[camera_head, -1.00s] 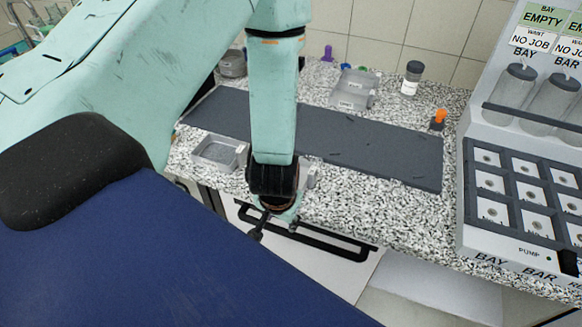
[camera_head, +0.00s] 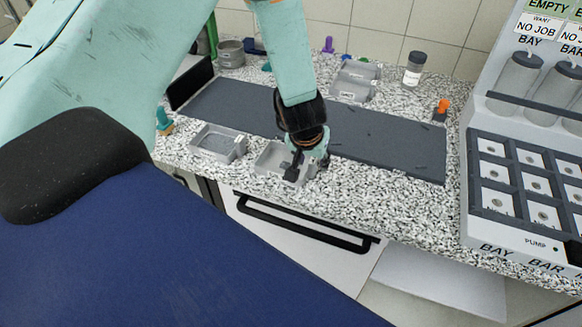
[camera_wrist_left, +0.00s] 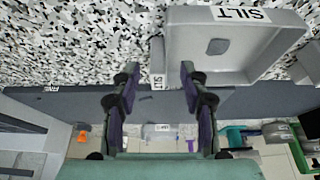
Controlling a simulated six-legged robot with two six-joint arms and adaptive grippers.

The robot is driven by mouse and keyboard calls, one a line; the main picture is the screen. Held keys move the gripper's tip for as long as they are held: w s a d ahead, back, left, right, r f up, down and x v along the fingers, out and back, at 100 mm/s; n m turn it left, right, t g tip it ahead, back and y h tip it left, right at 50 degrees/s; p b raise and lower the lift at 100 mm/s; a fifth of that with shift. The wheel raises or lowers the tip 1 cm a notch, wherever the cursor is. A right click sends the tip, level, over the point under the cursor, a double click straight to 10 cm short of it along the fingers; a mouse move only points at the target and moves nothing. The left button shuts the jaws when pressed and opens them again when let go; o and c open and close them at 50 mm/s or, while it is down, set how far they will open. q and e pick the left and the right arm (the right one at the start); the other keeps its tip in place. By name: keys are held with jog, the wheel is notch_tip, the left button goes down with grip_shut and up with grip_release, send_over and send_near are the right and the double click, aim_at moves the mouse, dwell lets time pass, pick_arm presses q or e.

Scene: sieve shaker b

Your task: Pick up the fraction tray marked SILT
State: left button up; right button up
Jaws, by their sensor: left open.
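The grey fraction tray marked SILT (camera_head: 268,160) stands on the speckled counter, in front of the dark mat. In the left wrist view the SILT tray (camera_wrist_left: 222,50) is near and large, with a small grey patch inside. A narrow tab with its own SILT label juts from its side, between the finger lines. My left gripper (camera_head: 299,170) is at the tray's right end in the head view and hides part of it. In the wrist view the left gripper (camera_wrist_left: 158,85) is open, its two fingers either side of the tab; contact cannot be told. My right gripper is not in view.
Another grey tray (camera_head: 218,143) with grey material stands just left. A dark mat (camera_head: 385,140) crosses the counter; a panelled machine (camera_head: 520,190) stands right. Counter front right is clear.

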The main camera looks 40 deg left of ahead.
pick_arm(q)
jog(key=shift+w+a+f, duration=0.1)
jog(key=shift+w+f, duration=0.05)
jog(key=shift+f, duration=0.25)
jog(key=shift+r, duration=0.1)
jog(key=shift+c, duration=0.9)
grip_shut()
